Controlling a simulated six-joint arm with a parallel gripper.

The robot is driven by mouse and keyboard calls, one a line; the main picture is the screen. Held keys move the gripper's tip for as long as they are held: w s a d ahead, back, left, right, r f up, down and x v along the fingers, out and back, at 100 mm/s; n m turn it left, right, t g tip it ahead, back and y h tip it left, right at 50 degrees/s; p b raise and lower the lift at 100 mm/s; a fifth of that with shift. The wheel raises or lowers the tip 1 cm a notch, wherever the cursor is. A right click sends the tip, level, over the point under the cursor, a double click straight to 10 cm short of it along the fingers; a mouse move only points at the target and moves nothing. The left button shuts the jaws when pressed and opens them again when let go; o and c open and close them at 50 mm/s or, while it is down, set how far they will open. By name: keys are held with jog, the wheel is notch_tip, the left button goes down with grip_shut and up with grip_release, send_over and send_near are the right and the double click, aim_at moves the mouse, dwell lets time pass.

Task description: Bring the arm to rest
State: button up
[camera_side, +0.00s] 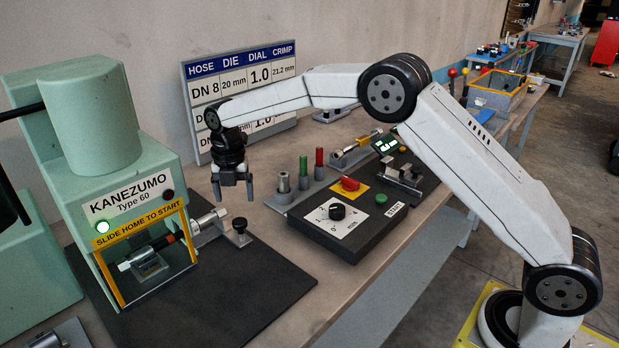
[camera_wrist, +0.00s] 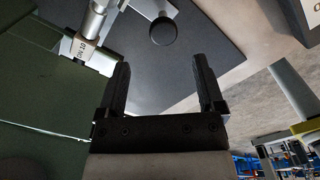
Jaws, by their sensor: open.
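My gripper (camera_side: 232,189) hangs from the arm, fingers pointing down, above the bench between the green press and the control box. It is open and nothing is between its fingers. In the wrist view the two dark fingers (camera_wrist: 163,88) stand apart, with the dark mat beyond them. The arm is raised and reaches from its base at the right across the bench.
A green press (camera_side: 128,150) stands at the left on a dark mat (camera_side: 265,292), with a hose piece (camera_side: 150,250) behind its yellow-framed window. A control box (camera_side: 345,222), upright pins (camera_side: 303,172), a gauge stand (camera_side: 403,176) and a chart board (camera_side: 238,85) surround my gripper.

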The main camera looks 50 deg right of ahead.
jog(key=shift+r, duration=0.5)
jog(key=shift+s+d+m, duration=0.5)
jog(key=shift+s+m, duration=0.2)
jog(key=shift+m, duration=0.3)
jog(key=s+d+f+m+t, duration=0.1)
jog(key=s+d+m, duration=0.1)
jog(key=s+m, duration=0.6)
jog(key=s+d+f+m, duration=0.1)
jog(key=s+d+m, duration=0.2)
jog(key=s+m, duration=0.5)
jog(key=s+d+f+m+t, duration=0.1)
jog(key=s+d+m, duration=0.2)
jog(key=s+m, duration=0.6)
jog(key=s, duration=0.3)
jog(key=shift+d+f+t, duration=0.25)
jog(key=shift+f+t, duration=0.05)
jog(key=shift+f, duration=0.05)
